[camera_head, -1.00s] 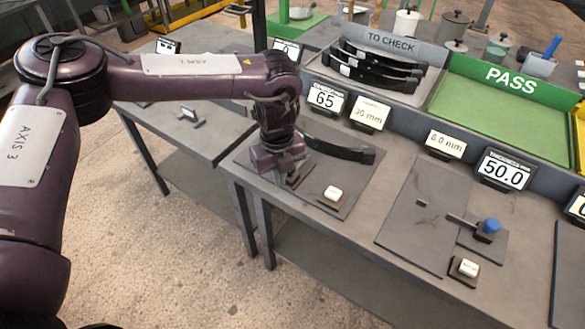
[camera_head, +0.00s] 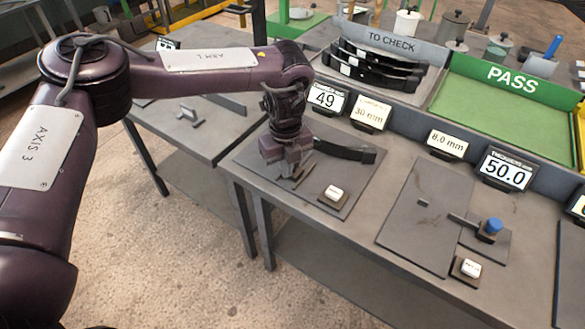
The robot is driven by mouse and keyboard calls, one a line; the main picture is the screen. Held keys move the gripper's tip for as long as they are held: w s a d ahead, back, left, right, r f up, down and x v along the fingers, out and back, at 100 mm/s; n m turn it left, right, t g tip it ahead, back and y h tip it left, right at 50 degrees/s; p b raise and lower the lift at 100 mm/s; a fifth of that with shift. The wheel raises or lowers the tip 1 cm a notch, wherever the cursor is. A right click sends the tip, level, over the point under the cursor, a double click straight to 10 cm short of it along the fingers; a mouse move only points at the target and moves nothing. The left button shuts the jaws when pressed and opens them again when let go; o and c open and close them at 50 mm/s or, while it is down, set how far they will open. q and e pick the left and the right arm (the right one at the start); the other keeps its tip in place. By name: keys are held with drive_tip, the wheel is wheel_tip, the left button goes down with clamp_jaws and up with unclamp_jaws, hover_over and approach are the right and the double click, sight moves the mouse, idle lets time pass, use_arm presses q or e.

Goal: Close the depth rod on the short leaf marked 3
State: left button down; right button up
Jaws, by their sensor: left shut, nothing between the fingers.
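A black curved leaf (camera_head: 345,151) lies on the grey plate (camera_head: 345,175) at the middle of the bench, its left part hidden behind my arm. I cannot read any mark on it. My left gripper (camera_head: 297,178) is shut and empty, pointing down low over the plate at the leaf's near left side. The depth rod is not clear to me; small metal parts beside the fingertips are partly covered by the gripper. The display (camera_head: 325,99) behind the plate reads 49, next to a 30 mm sign (camera_head: 371,115). My right gripper is not in view.
A white button block (camera_head: 333,195) stands just right of the gripper. Several black leaves (camera_head: 375,65) lie in the TO CHECK tray. The green PASS tray (camera_head: 510,115) is empty. At right stand a 50.0 display (camera_head: 503,171) and a blue-knobbed gauge (camera_head: 490,228).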

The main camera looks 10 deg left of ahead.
use_arm(q)
drive_tip(key=shift+w+d+b, duration=0.15)
drive_tip(key=shift+w+d, duration=0.05)
drive_tip(key=shift+w, duration=0.3)
drive_tip(key=shift+w+d+b, duration=0.15)
drive_tip(key=shift+w, duration=0.35)
drive_tip(key=shift+r, duration=0.15)
drive_tip(key=shift+p, duration=0.35)
idle(0.7)
drive_tip(key=shift+r, duration=0.15)
drive_tip(key=shift+s+r+p, duration=0.1)
drive_tip(key=shift+r+p, duration=2.85)
drive_tip(key=shift+r, duration=0.25)
